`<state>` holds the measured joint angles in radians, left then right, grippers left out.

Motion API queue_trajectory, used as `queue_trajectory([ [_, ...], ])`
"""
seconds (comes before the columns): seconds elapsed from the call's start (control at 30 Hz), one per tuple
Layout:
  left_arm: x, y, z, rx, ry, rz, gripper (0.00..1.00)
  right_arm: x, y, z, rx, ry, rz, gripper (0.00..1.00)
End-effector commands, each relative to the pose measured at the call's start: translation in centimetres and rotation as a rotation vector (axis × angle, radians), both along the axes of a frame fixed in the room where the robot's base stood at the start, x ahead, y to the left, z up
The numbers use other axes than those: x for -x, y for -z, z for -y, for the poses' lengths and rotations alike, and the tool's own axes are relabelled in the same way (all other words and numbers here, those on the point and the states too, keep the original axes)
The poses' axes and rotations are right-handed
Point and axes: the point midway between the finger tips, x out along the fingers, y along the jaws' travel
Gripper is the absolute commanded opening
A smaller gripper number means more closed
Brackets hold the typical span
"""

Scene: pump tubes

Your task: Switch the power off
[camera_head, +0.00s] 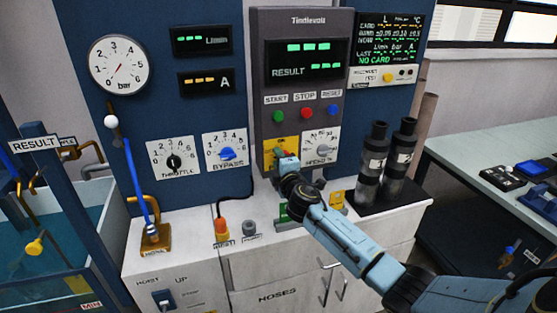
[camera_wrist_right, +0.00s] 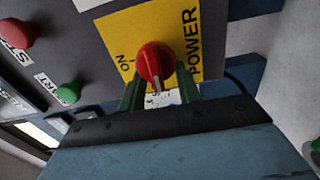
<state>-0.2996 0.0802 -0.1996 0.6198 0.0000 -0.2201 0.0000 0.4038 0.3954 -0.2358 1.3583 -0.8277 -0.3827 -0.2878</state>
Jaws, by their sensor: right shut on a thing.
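The power switch is a red rotary knob (camera_wrist_right: 155,62) on a yellow plate (camera_wrist_right: 190,18) marked POWER and ON. In the wrist view its white pointer mark faces down toward my gripper's palm, away from the ON label at its left. My right gripper (camera_wrist_right: 158,88) has its two green fingers on either side of the knob, shut on it. In the head view the yellow plate (camera_head: 283,142) sits low on the grey control panel, and my right gripper (camera_head: 282,158) covers the knob there. My left gripper is not in view.
Green, red and blue buttons sit above the plate, with START (camera_head: 278,116) the closest. A dial (camera_head: 320,144) is to its right. Two dark cylinders (camera_head: 372,160) stand at the right. A blue lever (camera_head: 135,175) rises at the left. The counter (camera_head: 185,225) lies below.

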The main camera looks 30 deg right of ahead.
Motion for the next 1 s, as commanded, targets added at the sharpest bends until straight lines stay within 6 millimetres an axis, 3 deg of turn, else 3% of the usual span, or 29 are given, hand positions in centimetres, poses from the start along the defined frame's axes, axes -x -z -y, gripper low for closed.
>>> queue_trajectory([
  [0.6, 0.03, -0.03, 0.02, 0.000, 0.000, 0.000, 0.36, 0.09, 0.31, 0.24, 0.037, 0.005, -0.014, 0.10],
  [0.63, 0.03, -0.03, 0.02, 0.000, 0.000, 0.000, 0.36, 0.09, 0.31, 0.24, 0.036, 0.005, -0.014, 0.37],
  [0.77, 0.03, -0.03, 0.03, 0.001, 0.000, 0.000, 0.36, 0.07, 0.23, 0.19, 0.036, 0.004, -0.012, 0.54],
  [1.0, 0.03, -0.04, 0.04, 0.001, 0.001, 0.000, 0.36, 0.03, 0.11, 0.09, 0.036, 0.002, -0.010, 0.55],
])
